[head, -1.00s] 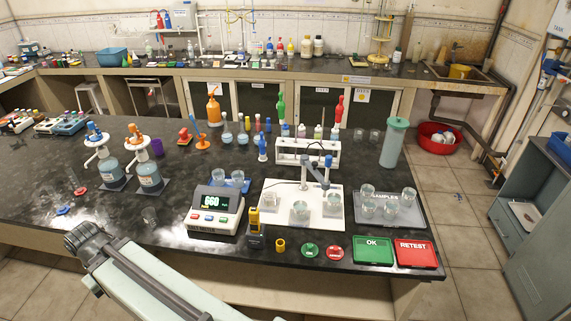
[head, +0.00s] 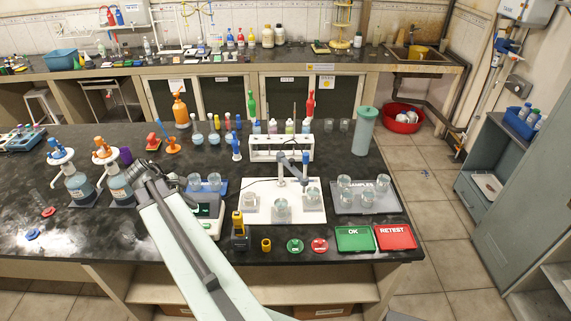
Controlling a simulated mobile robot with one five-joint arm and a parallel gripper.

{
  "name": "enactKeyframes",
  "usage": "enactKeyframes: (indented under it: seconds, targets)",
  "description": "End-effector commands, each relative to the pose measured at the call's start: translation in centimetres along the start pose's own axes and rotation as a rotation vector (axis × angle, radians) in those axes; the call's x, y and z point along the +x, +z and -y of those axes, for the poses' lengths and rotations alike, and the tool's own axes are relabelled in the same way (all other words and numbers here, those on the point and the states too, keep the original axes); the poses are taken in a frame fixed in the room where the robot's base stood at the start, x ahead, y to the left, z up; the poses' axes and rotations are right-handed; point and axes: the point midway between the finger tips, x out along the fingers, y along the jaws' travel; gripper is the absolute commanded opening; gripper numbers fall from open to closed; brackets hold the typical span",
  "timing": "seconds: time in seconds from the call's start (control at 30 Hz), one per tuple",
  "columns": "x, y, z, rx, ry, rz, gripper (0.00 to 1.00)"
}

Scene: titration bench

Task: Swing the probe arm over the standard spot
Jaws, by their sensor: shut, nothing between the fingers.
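The probe arm (head: 293,170) is a grey-blue swing arm on a post, on a white base plate (head: 262,186). It reaches right from the post, and its tip hangs by the right beaker (head: 313,196). A middle beaker (head: 282,209) and a left beaker (head: 251,202) also stand on the plate. I cannot read which spot is the standard. My arm rises from the bottom, its joint left of the meter (head: 207,212) and partly covering it. My gripper cannot be made out in view; my arm's visible part is apart from the probe arm.
A samples tray (head: 365,205) with several beakers stands right of the plate. In front are a yellow-black handheld device (head: 239,232), a green OK pad (head: 354,239) and a red RETEST pad (head: 395,237). A white tube rack (head: 281,148) stands behind. Two dispenser bottles (head: 118,184) stand left.

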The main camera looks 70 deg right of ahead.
Motion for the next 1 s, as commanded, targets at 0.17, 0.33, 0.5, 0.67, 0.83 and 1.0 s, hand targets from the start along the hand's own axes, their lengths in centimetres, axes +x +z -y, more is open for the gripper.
enactKeyframes:
  seconds: [0.17,0.33,0.5,0.67,0.83,1.0]
  targets:
    - [3.7,17.1,-6.4,-0.271,-0.025,0.238,0.00]
    - [5.0,24.1,-7.4,-0.406,-0.075,0.334,0.00]
    - [5.4,24.7,-7.4,-0.425,-0.081,0.344,0.00]
    - [7.7,25.1,-7.3,-0.422,-0.082,0.342,0.00]
    - [11.4,26.3,-7.2,-0.421,-0.082,0.342,0.00]
    - [14.8,27.5,-7.2,-0.421,-0.082,0.342,0.00]
